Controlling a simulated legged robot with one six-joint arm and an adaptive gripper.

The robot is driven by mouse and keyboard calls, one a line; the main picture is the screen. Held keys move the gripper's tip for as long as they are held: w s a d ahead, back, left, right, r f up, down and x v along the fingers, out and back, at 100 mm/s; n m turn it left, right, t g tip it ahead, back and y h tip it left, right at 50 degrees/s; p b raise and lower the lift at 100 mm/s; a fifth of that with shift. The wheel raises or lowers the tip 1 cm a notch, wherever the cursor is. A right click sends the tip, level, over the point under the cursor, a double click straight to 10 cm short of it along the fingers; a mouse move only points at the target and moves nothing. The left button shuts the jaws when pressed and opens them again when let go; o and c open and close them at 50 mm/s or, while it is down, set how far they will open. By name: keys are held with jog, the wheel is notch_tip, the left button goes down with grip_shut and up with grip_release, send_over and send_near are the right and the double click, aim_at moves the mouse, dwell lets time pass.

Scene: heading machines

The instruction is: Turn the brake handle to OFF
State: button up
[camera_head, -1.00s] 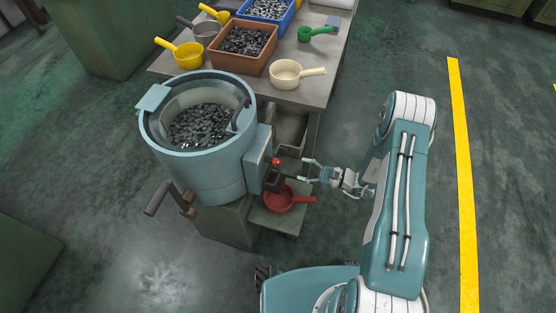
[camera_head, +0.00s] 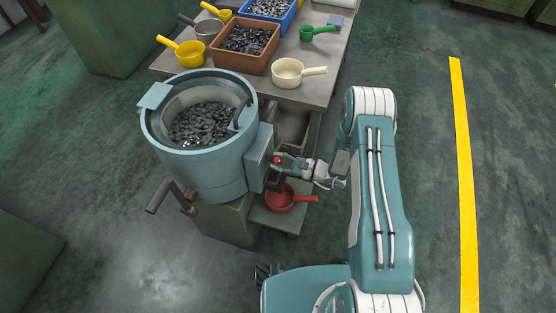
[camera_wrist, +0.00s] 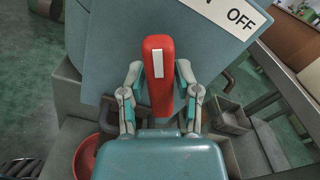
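The brake handle (camera_wrist: 159,75) is a red lever with a white stripe, upright in the wrist view, in front of a blue-grey plate (camera_wrist: 108,50). A white label reading OFF (camera_wrist: 240,18) is on the plate, up and right of the handle. My gripper (camera_wrist: 159,72) is open, with one finger on each side of the handle and narrow gaps showing. In the head view my gripper (camera_head: 283,164) is at the box on the right side of the bowl machine (camera_head: 205,165). The handle's red end (camera_head: 277,160) shows there; the rest is mostly hidden.
A red scoop (camera_head: 281,199) lies on a low shelf just below my gripper. A table (camera_head: 312,92) with bins and scoops stands behind the machine. The floor to the right is clear up to a yellow line (camera_head: 463,180).

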grip_shut()
jog(key=m, duration=0.5)
jog(key=shift+w+d+m, duration=0.1)
jog(key=shift+w+m, duration=0.05)
jog(key=shift+m, duration=0.25)
jog(key=m, duration=0.3)
jog(key=shift+w+r, duration=0.1)
jog(key=shift+w+m, duration=0.15)
jog(key=shift+m, duration=1.75)
jog(key=shift+d+m, duration=0.1)
jog(key=shift+m, duration=0.2)
jog(key=o, duration=0.8)
grip_release()
jog(key=shift+c, duration=0.2)
